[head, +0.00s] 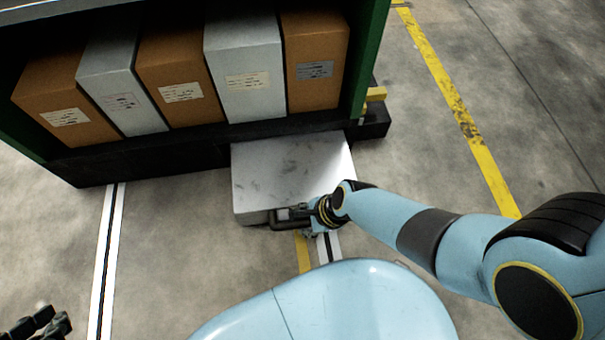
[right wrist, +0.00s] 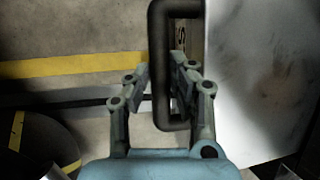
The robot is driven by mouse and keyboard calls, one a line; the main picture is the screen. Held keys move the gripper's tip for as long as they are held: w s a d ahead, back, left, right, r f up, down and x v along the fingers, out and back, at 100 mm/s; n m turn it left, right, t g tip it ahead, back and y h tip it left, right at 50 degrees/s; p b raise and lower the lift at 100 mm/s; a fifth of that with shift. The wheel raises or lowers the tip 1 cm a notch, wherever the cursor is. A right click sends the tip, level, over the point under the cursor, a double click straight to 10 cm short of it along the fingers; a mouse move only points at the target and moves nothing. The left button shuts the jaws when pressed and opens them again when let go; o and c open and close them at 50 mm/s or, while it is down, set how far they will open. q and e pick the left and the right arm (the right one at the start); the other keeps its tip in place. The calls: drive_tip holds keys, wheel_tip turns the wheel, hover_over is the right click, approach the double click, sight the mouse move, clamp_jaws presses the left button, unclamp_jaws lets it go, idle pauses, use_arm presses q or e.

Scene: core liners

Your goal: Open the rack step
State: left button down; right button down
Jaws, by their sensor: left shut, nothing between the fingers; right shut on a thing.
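The rack step (head: 285,170) is a scuffed grey metal box projecting from under the lower right part of the rack (head: 140,155). It also shows on the right of the right wrist view (right wrist: 265,70). Its dark bar handle (right wrist: 161,60) is on the front face, partly hidden by my gripper in the head view. My right gripper (head: 297,213) is at the front of the step, shut on the handle, with a finger on each side of the bar in the right wrist view (right wrist: 162,78). My left gripper (head: 40,324) is shut and empty at the bottom left, partly cut off.
Several brown and white labelled boxes (head: 243,70) stand in the green-framed rack. A yellow block (head: 376,94) and a dark foot (head: 373,122) are at its right. White and yellow lines mark the concrete floor, which is clear on the right (head: 440,150).

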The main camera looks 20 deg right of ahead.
use_arm(q)
drive_tip(key=shift+s+a+r, duration=0.1)
drive_tip(key=shift+s+r, duration=0.15)
drive_tip(key=shift+s, duration=0.15)
use_arm(e)
drive_tip(key=shift+s+a, duration=0.15)
drive_tip(key=shift+s, duration=0.65)
drive_tip(key=c, duration=1.5)
unclamp_jaws()
drive_tip(key=shift+o, duration=0.2)
drive_tip(key=v, duration=1.2)
